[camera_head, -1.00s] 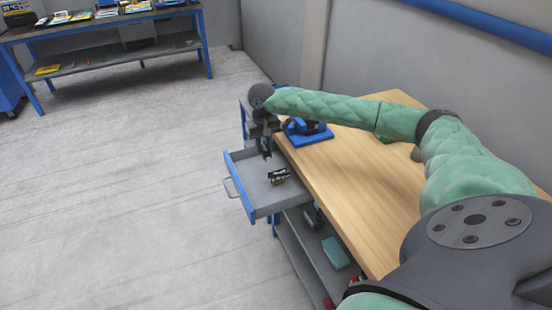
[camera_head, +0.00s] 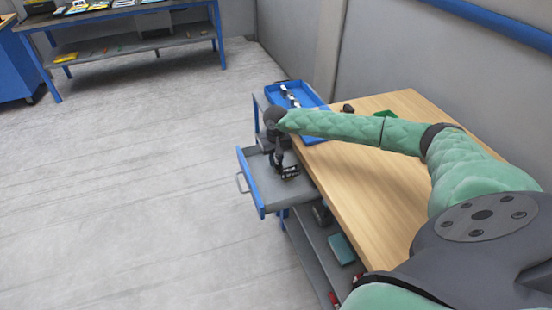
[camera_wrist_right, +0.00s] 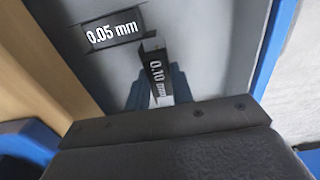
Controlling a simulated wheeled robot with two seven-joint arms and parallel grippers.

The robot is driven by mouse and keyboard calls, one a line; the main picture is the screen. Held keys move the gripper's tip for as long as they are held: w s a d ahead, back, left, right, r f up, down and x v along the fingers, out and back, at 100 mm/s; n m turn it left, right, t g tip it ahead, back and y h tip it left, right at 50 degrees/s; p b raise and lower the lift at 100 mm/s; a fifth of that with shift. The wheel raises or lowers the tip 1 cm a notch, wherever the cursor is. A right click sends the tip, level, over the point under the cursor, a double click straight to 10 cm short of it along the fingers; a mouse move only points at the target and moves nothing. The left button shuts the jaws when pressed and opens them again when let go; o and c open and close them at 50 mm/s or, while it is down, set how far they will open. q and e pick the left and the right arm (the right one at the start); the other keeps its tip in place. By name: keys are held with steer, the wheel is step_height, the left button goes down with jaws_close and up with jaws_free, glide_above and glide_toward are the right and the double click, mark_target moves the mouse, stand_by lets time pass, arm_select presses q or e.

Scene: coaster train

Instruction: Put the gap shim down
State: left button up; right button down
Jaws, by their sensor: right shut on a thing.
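My right gripper (camera_head: 280,160) is low inside the open drawer. In the right wrist view it (camera_wrist_right: 156,82) is shut on a dark gap shim marked 0.10 mm (camera_wrist_right: 157,72). This shim stands up between the blue-grey fingers. A second dark shim marked 0.05 mm (camera_wrist_right: 112,30) lies on the grey drawer floor to its upper left. In the head view the shims (camera_head: 290,172) are small and dark, and I cannot tell them apart. I cannot tell whether the held shim touches the drawer floor. My left gripper is not in view.
The open drawer (camera_head: 251,181) has blue edges and sticks out left of the wooden tabletop (camera_head: 370,175). A blue tray (camera_head: 316,97) with small items lies at the table's far end, partly behind my arm. A shelf below holds a teal box (camera_head: 342,249). The floor at left is clear.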

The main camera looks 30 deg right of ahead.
mark_target(276, 161)
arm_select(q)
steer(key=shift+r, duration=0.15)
arm_select(e)
steer(key=shift+f, duration=0.1)
steer(key=c, duration=1.2)
jaws_free()
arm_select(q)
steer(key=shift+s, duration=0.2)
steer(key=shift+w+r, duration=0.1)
arm_select(e)
steer(key=shift+r, duration=0.35)
arm_select(q)
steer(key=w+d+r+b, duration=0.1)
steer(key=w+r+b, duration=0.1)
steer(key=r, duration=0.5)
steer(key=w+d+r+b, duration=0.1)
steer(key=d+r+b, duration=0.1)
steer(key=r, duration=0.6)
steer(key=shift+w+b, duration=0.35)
steer(key=shift+b, duration=0.25)
arm_select(e)
step_height(276, 161, up, 12)
steer(key=shift+f, duration=0.25)
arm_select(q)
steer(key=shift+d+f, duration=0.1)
